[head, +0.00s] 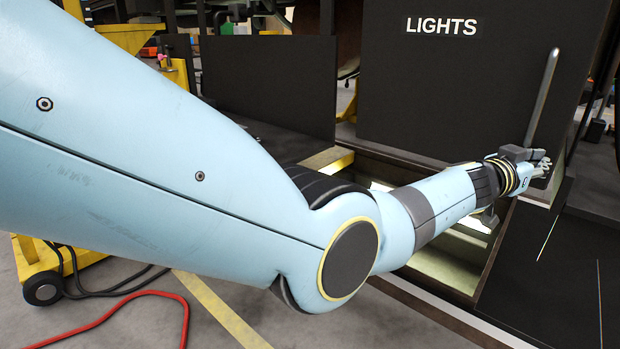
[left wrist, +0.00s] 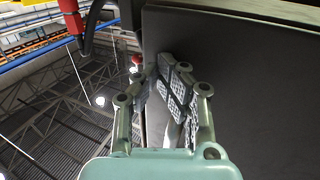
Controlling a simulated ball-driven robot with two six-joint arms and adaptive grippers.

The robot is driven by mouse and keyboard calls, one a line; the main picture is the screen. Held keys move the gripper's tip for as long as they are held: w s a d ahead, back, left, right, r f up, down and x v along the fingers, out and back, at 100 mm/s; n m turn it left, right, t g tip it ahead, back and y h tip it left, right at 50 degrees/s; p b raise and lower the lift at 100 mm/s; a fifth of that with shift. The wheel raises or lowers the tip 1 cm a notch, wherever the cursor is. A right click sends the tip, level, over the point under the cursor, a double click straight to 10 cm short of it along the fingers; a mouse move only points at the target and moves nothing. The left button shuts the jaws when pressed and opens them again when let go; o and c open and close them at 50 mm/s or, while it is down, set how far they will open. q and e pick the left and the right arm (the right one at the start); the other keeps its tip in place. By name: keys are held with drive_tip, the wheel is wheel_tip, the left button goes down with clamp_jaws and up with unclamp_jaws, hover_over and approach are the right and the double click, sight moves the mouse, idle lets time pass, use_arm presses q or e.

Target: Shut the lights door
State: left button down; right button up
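The lights door (head: 440,95) is a dark upright panel with white LIGHTS lettering near its top. A long grey handle (head: 545,95) slants along its right side. My left gripper (head: 541,163) is at the handle's lower end, which it partly hides. In the left wrist view the dark panel (left wrist: 265,90) fills the right side, and the gripper's padded fingers (left wrist: 173,85) are close together beside its edge. A pale strip shows between the fingers, but I cannot tell whether they clasp the handle. My right gripper is out of view.
Below the panel is a lit recess (head: 445,268) with dark edges, under my left forearm. Another dark panel (head: 270,85) stands to the left. A yellow wheeled stand (head: 40,265) and a red hose (head: 110,312) are on the floor at lower left.

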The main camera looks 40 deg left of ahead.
use_arm(q)
drive_tip(key=shift+w+r, duration=0.35)
